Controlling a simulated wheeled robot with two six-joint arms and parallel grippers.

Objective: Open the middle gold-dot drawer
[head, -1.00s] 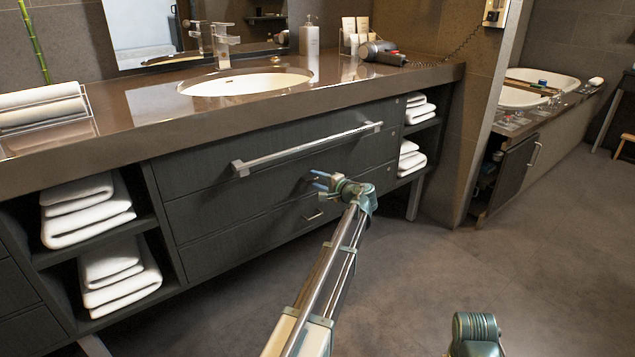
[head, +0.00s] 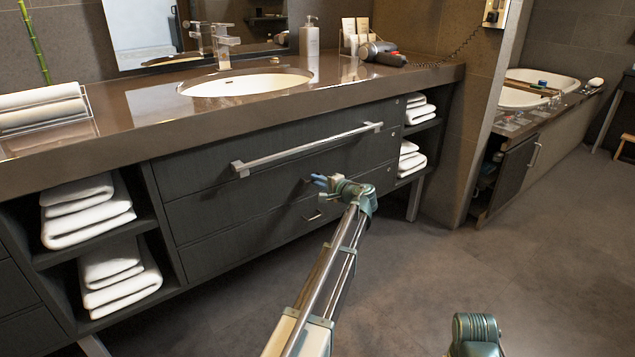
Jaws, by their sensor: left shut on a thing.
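The middle drawer (head: 222,209) is a dark front in the vanity, below the top drawer with the long bar. It looks flush with the fronts around it. I cannot make out a gold dot on it clearly. The fingers and wrist hide most of that handle. My right gripper is out of view; only a green joint of my right arm shows at the bottom right.
The top drawer's long bar handle (head: 308,150) runs just above my left gripper. The bottom drawer's small handle (head: 314,216) lies below it. Open shelves with folded towels (head: 88,210) flank the drawers. The floor (head: 420,270) in front is clear.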

